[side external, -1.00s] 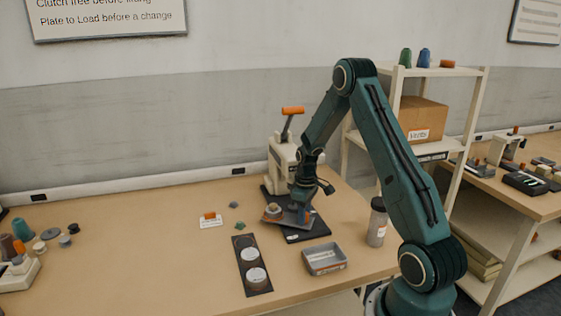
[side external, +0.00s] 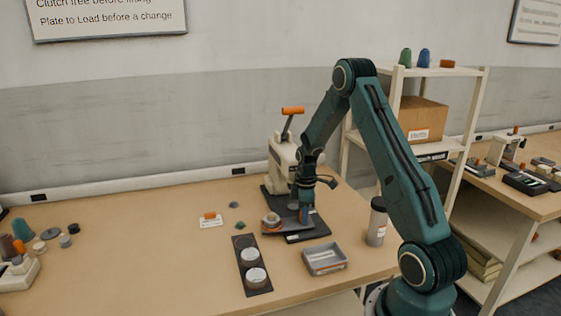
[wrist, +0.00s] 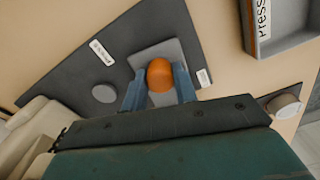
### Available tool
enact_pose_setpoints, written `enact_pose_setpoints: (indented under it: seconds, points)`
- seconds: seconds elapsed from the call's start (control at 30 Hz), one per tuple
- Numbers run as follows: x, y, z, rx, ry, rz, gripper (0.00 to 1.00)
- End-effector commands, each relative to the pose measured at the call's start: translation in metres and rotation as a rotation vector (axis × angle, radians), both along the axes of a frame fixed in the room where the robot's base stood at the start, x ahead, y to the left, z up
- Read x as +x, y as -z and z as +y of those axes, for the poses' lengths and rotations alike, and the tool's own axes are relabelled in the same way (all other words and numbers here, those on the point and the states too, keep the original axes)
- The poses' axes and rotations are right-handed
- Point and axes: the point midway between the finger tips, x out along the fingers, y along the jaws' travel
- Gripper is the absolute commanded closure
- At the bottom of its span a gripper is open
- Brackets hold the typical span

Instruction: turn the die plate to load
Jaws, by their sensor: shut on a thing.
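The press (side external: 283,155), cream with an orange-tipped lever, stands on a dark base (side external: 318,226) on the bench. The grey die plate (wrist: 178,52) shows in the wrist view over that base, with an orange knob (wrist: 160,75) on it. My gripper (wrist: 159,88) has its blue fingers on either side of the knob and is shut on it. In the side view my gripper (side external: 305,215) is low in front of the press, and it partly hides the plate. A small round part sits at the plate's left there (side external: 271,219). White labels lie on the base; their words are unreadable.
A grey labelled tray (side external: 325,260) and a dark strip with two round pale pieces (side external: 251,265) lie in front. A capped bottle (side external: 377,222) stands to the right. An orange piece on a white card (side external: 210,219) lies left. The bench's left middle is clear.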

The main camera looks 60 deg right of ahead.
Motion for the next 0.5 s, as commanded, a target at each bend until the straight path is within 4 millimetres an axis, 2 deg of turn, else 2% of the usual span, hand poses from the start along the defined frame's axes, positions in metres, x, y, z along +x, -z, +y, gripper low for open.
enact_pose_setpoints:
  seconds: [0.5]
  points:
    - [0.0006, -0.0003, -0.0002, 0.000, -0.133, -0.001, 1.00]
